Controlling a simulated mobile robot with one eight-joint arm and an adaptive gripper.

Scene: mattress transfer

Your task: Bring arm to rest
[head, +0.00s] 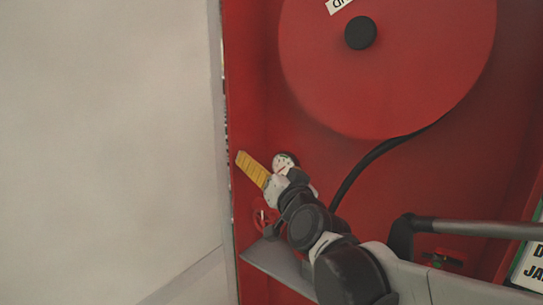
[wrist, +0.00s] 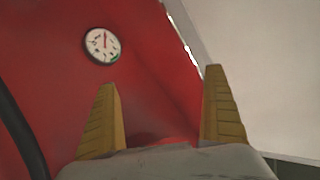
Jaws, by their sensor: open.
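My gripper (wrist: 162,112) is open and empty in the wrist view, its two yellow ridged fingers apart with red cabinet wall between and behind them. In the head view my gripper (head: 252,168) shows as one yellow finger near the cabinet's left edge; the other finger cannot be made out. My arm reaches in from the lower right across the cabinet. A round white gauge (wrist: 102,45) is above and left of the fingers in the wrist view. In the head view the gauge (head: 285,162) sits just right of the gripper, partly covered by my wrist.
A red cabinet (head: 262,75) holds a large red hose reel (head: 400,75) with a black hose (head: 362,172). A red valve wheel (head: 263,215) is below the gripper, partly hidden. A sign (head: 530,262) is at lower right. Pale wall (head: 110,120) fills the left.

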